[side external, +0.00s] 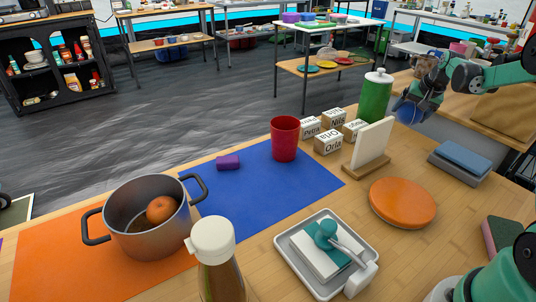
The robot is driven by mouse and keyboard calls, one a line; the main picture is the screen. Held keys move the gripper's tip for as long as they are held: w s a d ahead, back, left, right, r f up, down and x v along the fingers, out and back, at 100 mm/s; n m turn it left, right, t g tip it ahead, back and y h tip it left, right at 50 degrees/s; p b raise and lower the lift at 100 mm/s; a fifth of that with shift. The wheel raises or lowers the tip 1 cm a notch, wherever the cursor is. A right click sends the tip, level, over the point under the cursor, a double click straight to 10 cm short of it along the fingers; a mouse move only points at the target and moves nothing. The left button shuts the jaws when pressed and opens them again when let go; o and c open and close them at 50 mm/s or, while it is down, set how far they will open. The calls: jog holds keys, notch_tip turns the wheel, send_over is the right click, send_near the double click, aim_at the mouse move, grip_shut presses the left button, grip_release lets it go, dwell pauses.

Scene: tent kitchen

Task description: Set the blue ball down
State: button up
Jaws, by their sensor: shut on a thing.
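My gripper (416,104) is at the upper right in the side external view, above the far right edge of the wooden table. It is shut on the blue ball (412,112), which hangs low between the fingers. The ball's underside looks close to the table edge height, and I cannot tell whether it touches anything. The fingers and arm hide part of the ball.
A green canister (375,98), place-card blocks (327,143) and an upright white board (370,143) stand left of my gripper. An orange disc (402,203) and a blue-grey box (460,162) lie nearer. A pot (146,236) and red cup (285,139) stand farther left.

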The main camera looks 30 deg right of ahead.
aim_at(418, 116)
notch_tip(418, 116, down, 7)
jog(key=shift+r, duration=0.1)
dwell(0.4)
jog(key=o, duration=1)
jog(key=v, duration=1.1)
jog(key=shift+s+a+r, duration=0.15)
jog(key=shift+r, duration=0.2)
jog(key=w+a+r+n+t, duration=0.1)
jog(key=a+r+n, duration=0.15)
jog(key=a, duration=0.65)
jog(key=a+r+n, duration=0.1)
jog(key=a+n, duration=0.2)
jog(key=a, duration=0.6)
jog(key=s+a+f+n+y, duration=0.1)
jog(key=s+a+n, duration=0.2)
jog(key=a, duration=0.3)
jog(key=s+a+f+n+t+y, duration=0.1)
jog(key=s+a+n, duration=0.1)
jog(key=a, duration=0.5)
jog(key=shift+s+n+t, duration=0.3)
jog(key=shift+s+n, duration=0.05)
jog(key=shift+n, duration=0.1)
